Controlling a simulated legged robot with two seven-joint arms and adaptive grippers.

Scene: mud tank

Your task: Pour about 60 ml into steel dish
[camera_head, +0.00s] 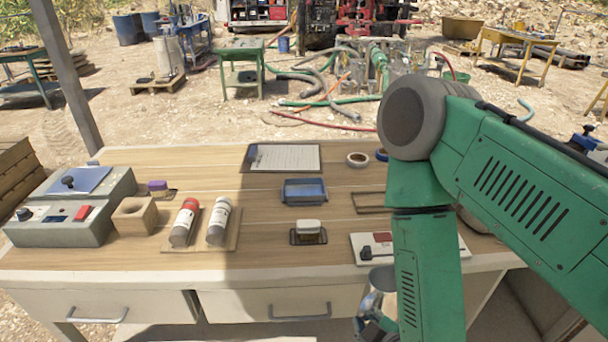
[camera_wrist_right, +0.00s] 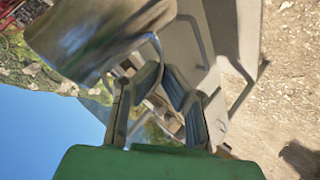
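A shiny metal vessel (camera_wrist_right: 95,35) with a thin curved handle fills the upper left of the wrist view, close ahead of my right gripper (camera_wrist_right: 168,88). The fingers converge at its handle; the exact contact is hard to see. In the head view the vessel (camera_head: 381,278) and my right gripper (camera_head: 368,322) are in front of the bench's front edge, partly behind my forearm, with no support under the vessel. Its contents are hidden. A shallow rectangular dish (camera_head: 304,193) with a blue-grey inside stands mid-bench. I cannot tell which thing is the steel dish. My left gripper is out of view.
A small white-topped item (camera_head: 308,228) sits on a dark frame near the front. Two bottles (camera_head: 186,222) lie on a holder at left, beside a wooden block (camera_head: 134,216) and a grey control box (camera_head: 65,222). A clipboard (camera_head: 285,157) lies behind. A white panel (camera_head: 372,247) is near my forearm.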

